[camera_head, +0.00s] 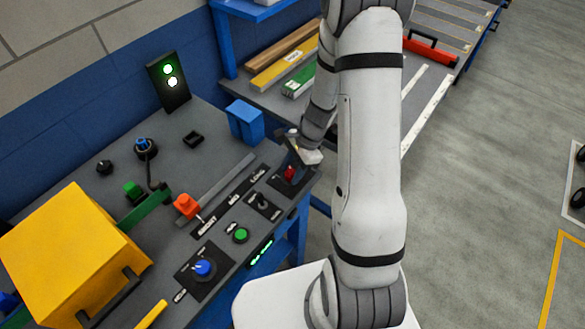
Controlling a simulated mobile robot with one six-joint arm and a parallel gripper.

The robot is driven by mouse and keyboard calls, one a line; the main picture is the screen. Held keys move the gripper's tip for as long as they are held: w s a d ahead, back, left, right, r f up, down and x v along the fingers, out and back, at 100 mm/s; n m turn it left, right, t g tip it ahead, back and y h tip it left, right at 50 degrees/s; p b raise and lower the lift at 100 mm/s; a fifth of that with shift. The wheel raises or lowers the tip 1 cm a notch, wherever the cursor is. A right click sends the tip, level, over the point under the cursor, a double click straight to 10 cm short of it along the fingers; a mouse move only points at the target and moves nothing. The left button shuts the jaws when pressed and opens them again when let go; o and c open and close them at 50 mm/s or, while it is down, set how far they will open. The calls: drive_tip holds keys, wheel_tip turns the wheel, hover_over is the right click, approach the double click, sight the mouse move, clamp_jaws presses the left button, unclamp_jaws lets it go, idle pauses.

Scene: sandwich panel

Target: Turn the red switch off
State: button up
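The red switch (290,173) is a small red rocker on a dark plate at the right end of the grey control panel. My gripper (298,157) is at the switch, just above and behind it in the picture. My arm and wrist hide part of this area. The gripper is too small and partly covered to show its fingers clearly, and I cannot tell whether it touches the switch. The switch's position is also too small to read.
The panel holds a blue knob (204,268), a green button (240,235), a black toggle (263,201), an orange-red block (187,205) and a large yellow box (70,255). A signal lamp (169,82) with two lit lights stands behind. Floor at right is mostly clear.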

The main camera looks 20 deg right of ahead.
drive_tip(key=c, duration=0.6)
drive_tip(key=n, duration=0.2)
drive_tip(key=n+g+h, duration=0.1)
drive_tip(key=n, duration=0.1)
drive_tip(key=n+g+b, duration=0.1)
drive_tip(key=n, duration=0.1)
drive_tip(key=shift+w+a+n, duration=0.1)
drive_tip(key=shift+w+n, duration=0.15)
drive_tip(key=shift+n, duration=0.15)
drive_tip(key=n+g+h+b, duration=0.1)
drive_tip(key=n, duration=0.2)
drive_tip(key=shift+a+h, duration=0.1)
drive_tip(key=shift+h, duration=0.2)
drive_tip(key=shift+w+n+g+h+b, duration=0.1)
drive_tip(key=shift+n+g+h+b, duration=0.4)
drive_tip(key=shift+n, duration=1.5)
drive_tip(key=shift+r, duration=0.1)
drive_tip(key=o, duration=0.9)
